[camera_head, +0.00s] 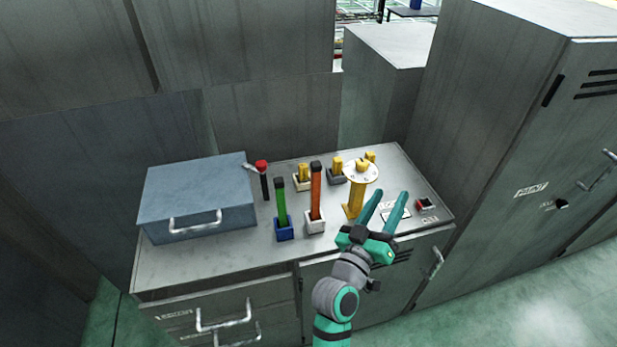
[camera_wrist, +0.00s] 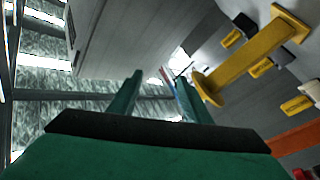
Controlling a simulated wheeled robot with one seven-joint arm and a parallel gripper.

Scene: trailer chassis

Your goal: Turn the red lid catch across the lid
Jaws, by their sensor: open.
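The blue-grey box with its shut lid (camera_head: 195,185) stands at the left of the cabinet top, a metal handle on its front. The lid catch (camera_head: 262,164) is a red knob on a dark upright post just right of the box. A short pale bar points from it toward the lid's right back corner; I cannot tell whether it overlaps the lid. My gripper (camera_head: 389,193) is open and empty above the right front of the cabinet top, well to the right of the catch. Its two green fingers also show in the wrist view (camera_wrist: 158,85), where I cannot make out the catch.
Green (camera_head: 282,212) and orange (camera_head: 316,190) upright handles stand between catch and gripper. A yellow stand with a round plate (camera_head: 360,173) is just left of my gripper; it also shows in the wrist view (camera_wrist: 250,62). A red button (camera_head: 422,203) sits at right. Tall cabinets close the back and right.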

